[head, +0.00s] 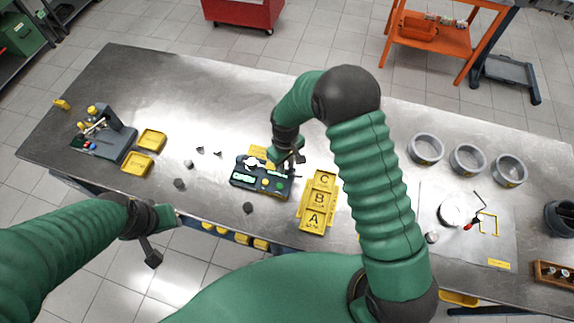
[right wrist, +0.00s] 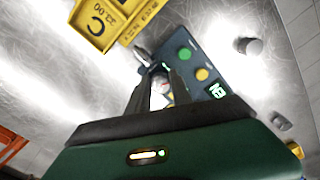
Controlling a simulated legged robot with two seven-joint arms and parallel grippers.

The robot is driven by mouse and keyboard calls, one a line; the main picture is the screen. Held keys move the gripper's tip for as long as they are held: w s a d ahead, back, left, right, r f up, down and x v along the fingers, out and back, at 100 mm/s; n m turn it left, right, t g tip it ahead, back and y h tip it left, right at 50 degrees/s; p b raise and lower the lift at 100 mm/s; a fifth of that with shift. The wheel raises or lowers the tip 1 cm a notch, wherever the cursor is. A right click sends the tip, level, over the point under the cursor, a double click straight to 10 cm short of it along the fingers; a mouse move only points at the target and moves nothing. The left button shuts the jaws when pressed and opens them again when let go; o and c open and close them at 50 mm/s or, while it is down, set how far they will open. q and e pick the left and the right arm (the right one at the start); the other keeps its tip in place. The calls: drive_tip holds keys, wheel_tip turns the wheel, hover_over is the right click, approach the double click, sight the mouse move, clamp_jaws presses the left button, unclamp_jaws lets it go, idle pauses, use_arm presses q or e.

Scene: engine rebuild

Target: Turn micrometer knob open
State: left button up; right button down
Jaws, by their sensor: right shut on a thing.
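A dark station box (head: 262,178) with green and yellow buttons and a lit green display stands mid-table; it also shows in the right wrist view (right wrist: 199,62). My right gripper (head: 292,158) reaches down over the box's back right edge. In the right wrist view its two dark fingers (right wrist: 165,88) are shut on a small part at the box, which I take to be the micrometer knob; the fingers mostly hide it. A small metallic piece (right wrist: 145,55) shows just beyond them. My left gripper (head: 150,245) hangs off the table's front edge, away from the box; its jaw state is unclear.
Yellow trays marked A, B and C (head: 317,203) lie right of the box. Grey rings (head: 467,159) stand at the right. A grey fixture (head: 112,135) and yellow trays (head: 138,163) are at the left. Small dark parts (head: 248,207) lie near the box.

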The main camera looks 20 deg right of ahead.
drive_tip(key=shift+w+a+r+m, duration=0.2)
drive_tip(key=shift+w+m, duration=0.2)
drive_tip(key=shift+m, duration=0.4)
drive_tip(key=shift+d, duration=0.1)
drive_tip(key=c, duration=1.5)
unclamp_jaws()
drive_tip(key=o, duration=0.3)
drive_tip(key=shift+o, duration=0.3)
drive_tip(key=shift+f, duration=0.1)
drive_tip(key=shift+s, duration=0.1)
